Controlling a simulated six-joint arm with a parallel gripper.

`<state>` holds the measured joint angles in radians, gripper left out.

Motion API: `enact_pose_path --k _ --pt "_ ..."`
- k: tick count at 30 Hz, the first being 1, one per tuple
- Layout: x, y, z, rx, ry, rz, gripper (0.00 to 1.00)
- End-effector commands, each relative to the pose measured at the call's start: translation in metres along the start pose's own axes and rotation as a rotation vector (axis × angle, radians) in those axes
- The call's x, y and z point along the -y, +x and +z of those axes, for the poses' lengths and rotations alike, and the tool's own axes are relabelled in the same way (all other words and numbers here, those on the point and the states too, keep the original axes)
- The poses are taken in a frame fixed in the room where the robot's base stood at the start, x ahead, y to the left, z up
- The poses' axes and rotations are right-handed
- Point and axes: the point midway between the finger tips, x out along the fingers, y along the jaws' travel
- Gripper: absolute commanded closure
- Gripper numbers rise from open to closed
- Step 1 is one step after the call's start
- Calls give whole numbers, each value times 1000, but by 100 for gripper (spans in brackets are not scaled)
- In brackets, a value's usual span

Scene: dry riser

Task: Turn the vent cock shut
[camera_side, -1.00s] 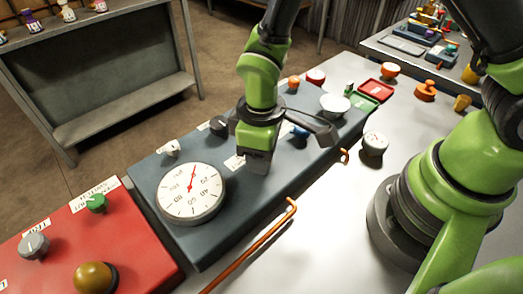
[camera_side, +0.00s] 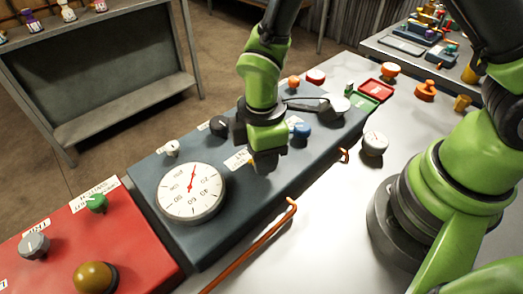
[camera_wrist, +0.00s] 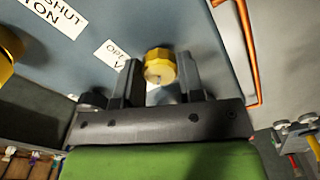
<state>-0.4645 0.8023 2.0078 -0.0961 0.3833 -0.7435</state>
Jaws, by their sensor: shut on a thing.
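A yellow faceted knob (camera_wrist: 160,66) sits between the two dark fingers of my gripper (camera_wrist: 158,80) in the wrist view, and the fingers are shut on it. In the side view my gripper (camera_side: 266,160) is down at the blue-grey panel (camera_side: 235,225), just right of a white label (camera_side: 238,159). There the knob is mostly hidden by the gripper.
A pressure gauge (camera_side: 191,192), a black knob (camera_side: 219,126), a white knob (camera_side: 171,148) and a blue knob (camera_side: 301,130) stand on the panel around my gripper. A copper pipe (camera_side: 255,245) runs along its front edge. A red panel (camera_side: 140,245) is at lower left.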

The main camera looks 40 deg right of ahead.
Motion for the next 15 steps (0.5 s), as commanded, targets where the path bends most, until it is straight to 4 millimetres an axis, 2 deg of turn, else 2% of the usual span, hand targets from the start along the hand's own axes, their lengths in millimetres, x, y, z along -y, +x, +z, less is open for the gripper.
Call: enact_pose_path --k 11,12,14,15 --pt "0 0 1 3 -3 -2 88" --pt "0 0 1 3 -3 -2 55" --pt "0 0 1 3 -3 -2 41" --pt "0 0 1 2 -3 -1 39"
